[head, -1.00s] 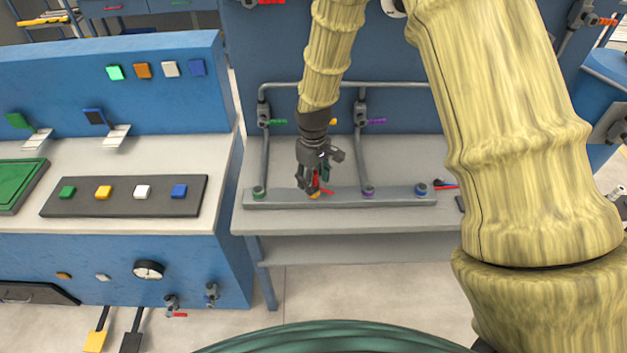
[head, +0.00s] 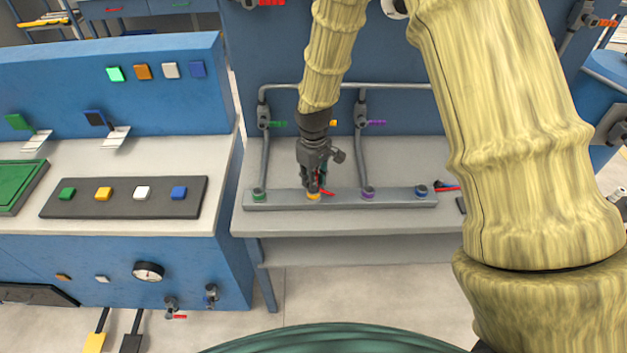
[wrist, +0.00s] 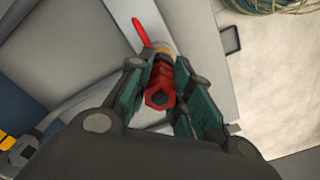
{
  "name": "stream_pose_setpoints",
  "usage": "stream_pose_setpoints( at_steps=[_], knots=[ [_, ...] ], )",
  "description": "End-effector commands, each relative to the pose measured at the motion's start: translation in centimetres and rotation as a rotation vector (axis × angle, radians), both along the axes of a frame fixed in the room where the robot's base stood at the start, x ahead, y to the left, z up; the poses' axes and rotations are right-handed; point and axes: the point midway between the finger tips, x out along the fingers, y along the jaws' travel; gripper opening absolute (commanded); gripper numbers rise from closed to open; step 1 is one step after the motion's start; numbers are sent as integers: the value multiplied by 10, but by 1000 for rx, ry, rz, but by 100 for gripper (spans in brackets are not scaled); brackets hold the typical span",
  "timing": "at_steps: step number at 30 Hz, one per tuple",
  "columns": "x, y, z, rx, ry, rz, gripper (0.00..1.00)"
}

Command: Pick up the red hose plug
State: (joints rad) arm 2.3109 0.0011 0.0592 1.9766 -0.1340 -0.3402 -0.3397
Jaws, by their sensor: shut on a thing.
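The red hose plug (wrist: 159,82) sits between the two green-padded fingers of my gripper (wrist: 160,75) in the wrist view. The fingers are closed on its sides. My gripper (head: 314,185) points down over the yellow ring (head: 314,196) on the grey bar (head: 290,200). The plug is at that ring; I cannot tell whether it is clear of it.
A blue-ringed port (head: 421,191) is at the right, beside a dark item with a red lever (head: 445,187). A console (head: 120,215) stands left.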

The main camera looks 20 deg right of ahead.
Motion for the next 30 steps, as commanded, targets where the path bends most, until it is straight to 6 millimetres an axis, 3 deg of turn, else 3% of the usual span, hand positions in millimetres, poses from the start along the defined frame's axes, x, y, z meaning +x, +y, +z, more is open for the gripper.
stream_pose_setpoints(
  at_steps=[11, 30],
  knots=[
    [0, 0, 32, 0, -4, 0, 0],
    [-130, 2, 43, 0, -2, 0, 0]
  ],
)
